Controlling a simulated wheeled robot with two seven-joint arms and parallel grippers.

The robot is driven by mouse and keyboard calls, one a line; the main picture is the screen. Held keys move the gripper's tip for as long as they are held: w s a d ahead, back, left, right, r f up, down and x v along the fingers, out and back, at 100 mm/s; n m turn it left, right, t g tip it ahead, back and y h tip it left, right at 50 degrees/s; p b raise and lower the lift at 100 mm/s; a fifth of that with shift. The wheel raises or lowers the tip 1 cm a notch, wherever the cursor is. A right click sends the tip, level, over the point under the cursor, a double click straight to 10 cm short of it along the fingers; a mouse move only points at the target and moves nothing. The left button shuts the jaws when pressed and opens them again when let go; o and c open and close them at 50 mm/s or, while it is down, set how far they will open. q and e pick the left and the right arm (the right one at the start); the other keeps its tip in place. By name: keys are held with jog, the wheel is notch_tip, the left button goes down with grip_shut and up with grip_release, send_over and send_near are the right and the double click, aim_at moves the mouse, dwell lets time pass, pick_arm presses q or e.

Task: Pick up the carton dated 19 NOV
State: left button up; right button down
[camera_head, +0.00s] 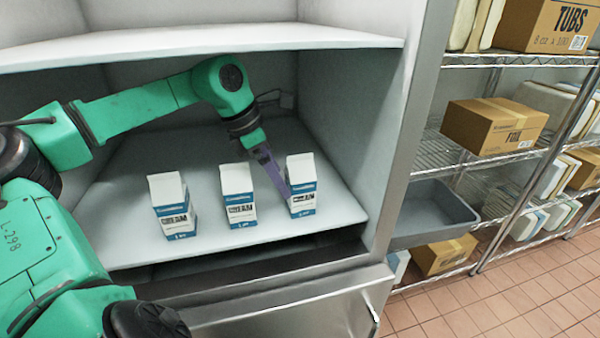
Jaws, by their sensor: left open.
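Three white cartons with blue bands stand upright in a row on the white cabinet shelf (270,228): a left carton (172,204), a middle carton (238,194) and a right carton (302,186). Each has dark print on its front, too small for me to read as a date. My left gripper (284,189) reaches in from the left and points down between the middle and right cartons. It is open, with its fingers close against the left side of the right carton. I cannot tell whether they touch it. My right gripper is not in view.
Another shelf board (200,40) spans above my arm. The cabinet's right wall (350,110) stands beside the right carton. A lowered metal door (300,310) is in front. Outside, a wire rack holds boxes (492,125) and a grey bin (432,212).

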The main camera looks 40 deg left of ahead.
aim_at(291, 162)
pick_arm(q)
jog(key=shift+w+d+r+p, duration=0.1)
jog(key=shift+w+d+p, duration=0.3)
jog(key=shift+w+d, duration=0.05)
jog(key=w+p, duration=0.1)
jog(key=w+d+p, duration=0.1)
jog(key=shift+w+d+p, duration=0.2)
jog(key=shift+d+p, duration=0.05)
jog(key=shift+p, duration=0.05)
jog(key=p+x, duration=0.1)
jog(key=x, duration=0.2)
jog(key=shift+a, duration=0.1)
jog(key=c, duration=0.7)
grip_shut()
